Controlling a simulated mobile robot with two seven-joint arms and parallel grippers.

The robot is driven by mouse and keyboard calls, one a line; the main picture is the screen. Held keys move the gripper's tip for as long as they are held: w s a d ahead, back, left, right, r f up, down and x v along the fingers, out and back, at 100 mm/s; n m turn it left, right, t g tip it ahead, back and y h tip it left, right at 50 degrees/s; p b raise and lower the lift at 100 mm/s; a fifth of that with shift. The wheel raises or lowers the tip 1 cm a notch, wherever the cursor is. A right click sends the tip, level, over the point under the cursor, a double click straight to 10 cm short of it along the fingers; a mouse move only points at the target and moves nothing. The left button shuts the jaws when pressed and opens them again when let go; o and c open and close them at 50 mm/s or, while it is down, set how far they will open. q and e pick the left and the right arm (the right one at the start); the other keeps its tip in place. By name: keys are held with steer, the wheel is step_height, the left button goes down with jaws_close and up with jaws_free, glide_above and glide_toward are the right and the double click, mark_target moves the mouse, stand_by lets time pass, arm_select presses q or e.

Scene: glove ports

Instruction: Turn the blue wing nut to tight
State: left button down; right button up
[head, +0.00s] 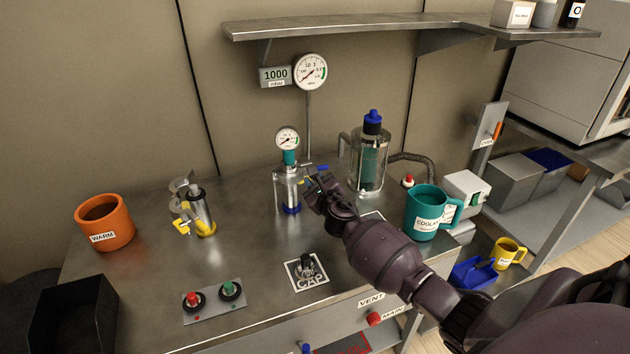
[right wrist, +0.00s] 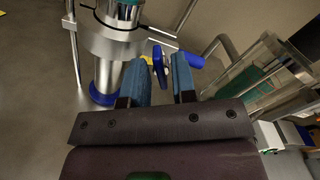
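The blue wing nut (right wrist: 157,58) is on the side of a clear vessel with a metal clamp band (right wrist: 110,40). In the right wrist view one wing shows edge-on between my fingertips and another blue part (right wrist: 192,59) extends to the right. In the head view a bit of blue (head: 322,168) shows beside the vessel (head: 287,185), just above my right gripper (head: 313,180). My right gripper (right wrist: 162,66) is open, its two blue-grey fingers apart, one on each side of the near wing. Whether either finger touches it I cannot tell. My left gripper is not in view.
A taller glass vessel with a blue cap (head: 370,160) stands right of the gripper. A teal mug (head: 425,212) is near my right forearm. A yellow-handled metal vessel (head: 200,215), an orange pot (head: 105,222) and a button panel (head: 213,300) stand left.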

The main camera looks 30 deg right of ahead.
jaws_close()
steer(key=shift+m, duration=0.3)
steer(key=m, duration=0.5)
steer(key=shift+d, duration=0.1)
steer(key=shift+m, duration=0.3)
steer(key=shift+o, duration=1.7)
jaws_free()
